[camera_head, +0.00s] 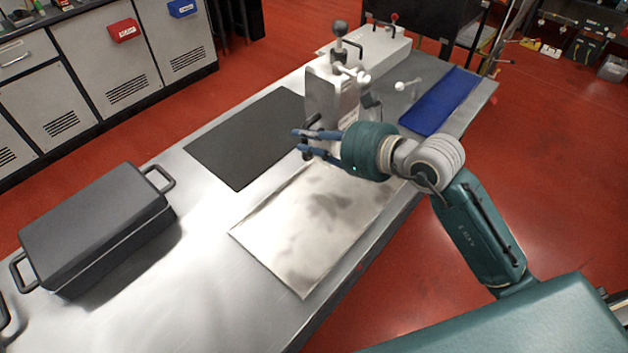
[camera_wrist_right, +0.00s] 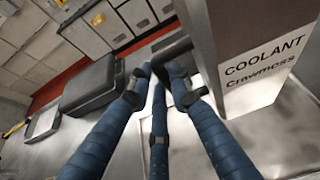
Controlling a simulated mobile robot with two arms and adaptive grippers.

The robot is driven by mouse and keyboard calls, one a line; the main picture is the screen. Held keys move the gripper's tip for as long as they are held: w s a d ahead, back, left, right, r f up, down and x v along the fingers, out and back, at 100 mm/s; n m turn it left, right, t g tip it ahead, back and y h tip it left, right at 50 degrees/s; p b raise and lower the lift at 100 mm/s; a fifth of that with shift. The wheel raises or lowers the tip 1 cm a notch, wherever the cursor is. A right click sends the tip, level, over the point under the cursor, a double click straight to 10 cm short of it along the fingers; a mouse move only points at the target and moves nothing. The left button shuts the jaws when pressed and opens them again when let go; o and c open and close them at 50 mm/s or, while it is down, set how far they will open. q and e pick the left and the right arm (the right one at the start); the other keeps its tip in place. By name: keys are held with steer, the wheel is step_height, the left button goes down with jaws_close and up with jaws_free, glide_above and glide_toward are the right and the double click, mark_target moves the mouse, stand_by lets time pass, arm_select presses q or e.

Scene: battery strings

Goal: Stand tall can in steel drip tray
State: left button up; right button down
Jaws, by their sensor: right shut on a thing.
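The tall can (camera_head: 331,88) is a light grey upright box with a dark side handle. Its COOLANT label (camera_wrist_right: 265,70) shows large at the right of the right wrist view. My right gripper (camera_head: 308,143) has its blue fingers closed around the dark handle (camera_wrist_right: 174,50), beside the can body. The steel drip tray (camera_head: 300,235) is a flat, stained metal tray on the bench, in front of the can. The can's base is hidden behind my gripper, so I cannot tell if it touches the surface. My left gripper is out of view.
A dark grey case (camera_head: 95,220) with handles sits at the left of the bench (camera_head: 215,255). A black mat (camera_head: 245,137) lies behind the tray. A blue mat (camera_head: 440,100) lies at the right end. A white unit with ball-topped levers (camera_head: 372,48) stands behind the can.

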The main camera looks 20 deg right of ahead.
step_height(320, 180, down, 13)
steer(key=shift+w+p, duration=0.15)
steer(key=shift+p, duration=0.15)
steer(key=c, duration=2)
jaws_free()
steer(key=shift+f, duration=0.25)
steer(key=o, duration=0.4)
